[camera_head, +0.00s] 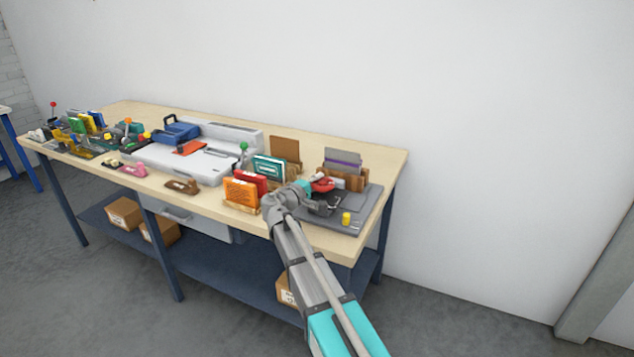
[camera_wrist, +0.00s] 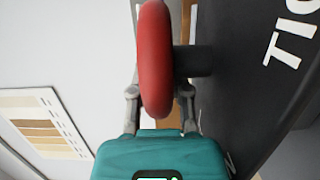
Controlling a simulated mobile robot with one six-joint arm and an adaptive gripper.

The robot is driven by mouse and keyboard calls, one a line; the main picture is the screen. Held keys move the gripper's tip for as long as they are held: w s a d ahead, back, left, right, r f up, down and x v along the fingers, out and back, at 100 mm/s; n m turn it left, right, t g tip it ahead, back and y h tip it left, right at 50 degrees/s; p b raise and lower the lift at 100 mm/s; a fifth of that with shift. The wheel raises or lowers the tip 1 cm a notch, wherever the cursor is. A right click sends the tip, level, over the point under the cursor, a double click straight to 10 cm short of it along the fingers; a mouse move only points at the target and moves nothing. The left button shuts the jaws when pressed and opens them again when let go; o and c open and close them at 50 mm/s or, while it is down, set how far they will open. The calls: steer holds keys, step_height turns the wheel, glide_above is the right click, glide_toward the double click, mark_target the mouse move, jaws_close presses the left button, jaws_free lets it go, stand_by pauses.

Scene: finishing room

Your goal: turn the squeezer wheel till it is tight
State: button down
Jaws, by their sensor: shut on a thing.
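The squeezer wheel is a red ring on a dark hub. It shows edge-on in the wrist view (camera_wrist: 153,45) and as a small red shape in the head view (camera_head: 322,185). My gripper (camera_wrist: 160,93) is shut on the wheel's rim, one finger on each side; its teal body also shows in the head view (camera_head: 304,188). The dark squeezer body (camera_wrist: 240,70) is right of the wheel, with white letters starting "TIC" or "TIG", cut off by the frame. In the head view, my arm and gripper partly hide the squeezer.
The squeezer stands on a grey board (camera_head: 366,207) at the bench's right end. A small yellow cylinder (camera_head: 346,219) is near the board's front. Orange booklets (camera_head: 241,193) stand left of my gripper. A white machine (camera_head: 180,160) fills mid-bench. Floor right of the bench is clear.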

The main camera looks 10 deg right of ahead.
steer(key=shift+s+g, duration=0.1)
steer(key=shift+g, duration=0.2)
steer(key=c, duration=0.9)
jaws_free()
steer(key=shift+o, duration=0.2)
steer(key=v, duration=1.2)
steer(key=shift+f, duration=0.25)
